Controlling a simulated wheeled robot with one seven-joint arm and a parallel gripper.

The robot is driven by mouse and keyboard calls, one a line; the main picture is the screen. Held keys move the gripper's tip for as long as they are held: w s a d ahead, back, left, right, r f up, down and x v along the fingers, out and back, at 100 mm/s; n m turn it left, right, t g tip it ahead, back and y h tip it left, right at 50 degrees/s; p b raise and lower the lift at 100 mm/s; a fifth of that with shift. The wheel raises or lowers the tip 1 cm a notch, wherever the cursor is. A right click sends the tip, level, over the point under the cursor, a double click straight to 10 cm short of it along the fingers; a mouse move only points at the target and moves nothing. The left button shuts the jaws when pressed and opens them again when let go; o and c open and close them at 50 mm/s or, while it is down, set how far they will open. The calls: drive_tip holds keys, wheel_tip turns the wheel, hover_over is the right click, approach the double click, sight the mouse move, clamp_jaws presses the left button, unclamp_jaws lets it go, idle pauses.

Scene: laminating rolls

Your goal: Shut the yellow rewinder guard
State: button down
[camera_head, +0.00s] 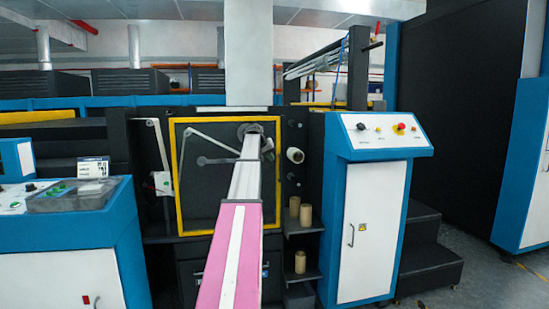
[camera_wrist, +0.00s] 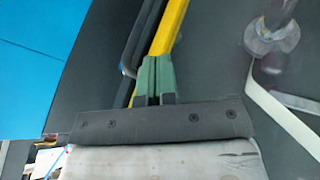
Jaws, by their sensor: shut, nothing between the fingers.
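The yellow rewinder guard (camera_head: 177,185) shows in the head view as a yellow frame on the dark machine front, straight ahead. My arm crosses its right side and hides part of it. I cannot tell how far the guard stands from the machine. In the wrist view a yellow bar of the guard (camera_wrist: 172,25) runs up from my fingertips, with a dark curved bar beside it on the left. My gripper (camera_wrist: 153,70) has green fingers shut together with nothing between them, close to the bar. Whether they touch it cannot be told.
A blue and white control cabinet (camera_head: 372,210) stands right of the guard, with brown cores (camera_head: 300,262) on shelves beside it. A blue console (camera_head: 75,230) with a clear box is at the left. Dark steps (camera_head: 430,255) are at the right.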

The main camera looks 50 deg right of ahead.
drive_tip(key=w+v, duration=0.1)
drive_tip(key=v, duration=0.9)
drive_tip(key=shift+a, duration=0.65)
drive_tip(key=shift+f, duration=0.1)
drive_tip(key=w+a+f+n+t+y, duration=0.1)
drive_tip(key=w+a+f+n+y, duration=0.15)
drive_tip(key=a+f, duration=1.5)
drive_tip(key=w+a+f+n+t+y, duration=0.1)
drive_tip(key=w+a+f+n, duration=0.25)
drive_tip(key=a+f, duration=1.4)
drive_tip(key=s+a+f+n+y, duration=0.1)
drive_tip(key=s+a+f, duration=0.5)
drive_tip(key=a, duration=0.7)
drive_tip(key=s+a+f+n+g+y, duration=0.1)
drive_tip(key=s+a+f+y, duration=0.1)
drive_tip(key=s+a+f, duration=0.5)
drive_tip(key=s+a+f+n+y, duration=0.1)
drive_tip(key=s+a+f, duration=0.5)
drive_tip(key=a, duration=1.3)
drive_tip(key=shift+s+f+n, duration=0.2)
drive_tip(key=shift+s+n, duration=0.2)
drive_tip(key=shift+n, duration=0.1)
drive_tip(key=shift+a, duration=0.1)
